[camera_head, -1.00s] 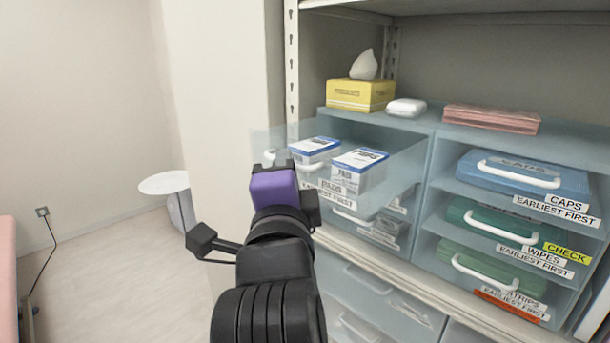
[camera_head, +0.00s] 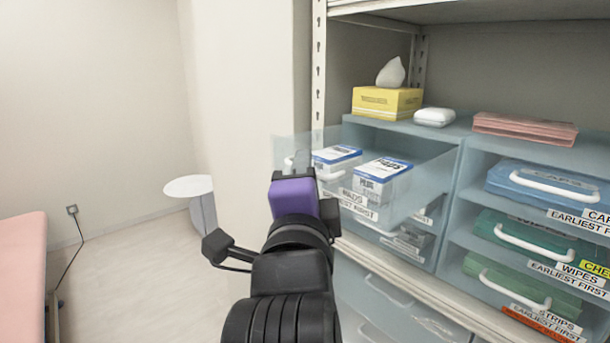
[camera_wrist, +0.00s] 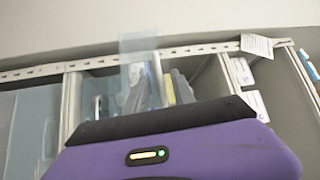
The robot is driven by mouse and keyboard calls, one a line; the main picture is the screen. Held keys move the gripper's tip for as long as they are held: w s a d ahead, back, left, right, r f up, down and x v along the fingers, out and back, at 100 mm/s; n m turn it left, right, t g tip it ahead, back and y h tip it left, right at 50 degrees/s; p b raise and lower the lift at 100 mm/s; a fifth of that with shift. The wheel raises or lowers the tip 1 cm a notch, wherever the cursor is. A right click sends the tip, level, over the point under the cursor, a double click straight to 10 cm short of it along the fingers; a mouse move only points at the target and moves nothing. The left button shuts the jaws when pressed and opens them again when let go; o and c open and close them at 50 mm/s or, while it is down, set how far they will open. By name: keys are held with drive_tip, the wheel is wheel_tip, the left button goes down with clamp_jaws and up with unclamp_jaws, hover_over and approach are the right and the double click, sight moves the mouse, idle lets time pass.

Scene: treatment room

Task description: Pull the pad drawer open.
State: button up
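The pad drawer (camera_head: 432,176) is a clear bluish drawer in the upper left of the cabinet, and it stands pulled out past the front. Two white and blue pad boxes, the left (camera_head: 337,156) and the right (camera_head: 383,172), lie in it. Part of its white handle (camera_head: 289,163) shows at its outer end. My gripper (camera_head: 306,176), with a purple body, is at that outer end. The wrist view also shows the purple body, low in the frame. My fingertips are hidden, so I cannot tell whether they hold the handle.
Drawers marked caps (camera_head: 543,185), wipes (camera_head: 535,242) and strips (camera_head: 520,292) are on the right. A yellow tissue box (camera_head: 386,103), a white case (camera_head: 435,117) and a pink stack (camera_head: 525,129) stand on top. A round white table (camera_head: 188,186) and open floor are left.

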drive_tip(key=s+a+f+b, duration=0.1)
drive_tip(key=s+b, duration=0.1)
drive_tip(key=s, duration=0.5)
drive_tip(key=shift+s, duration=0.3)
drive_tip(key=shift+a, duration=0.1)
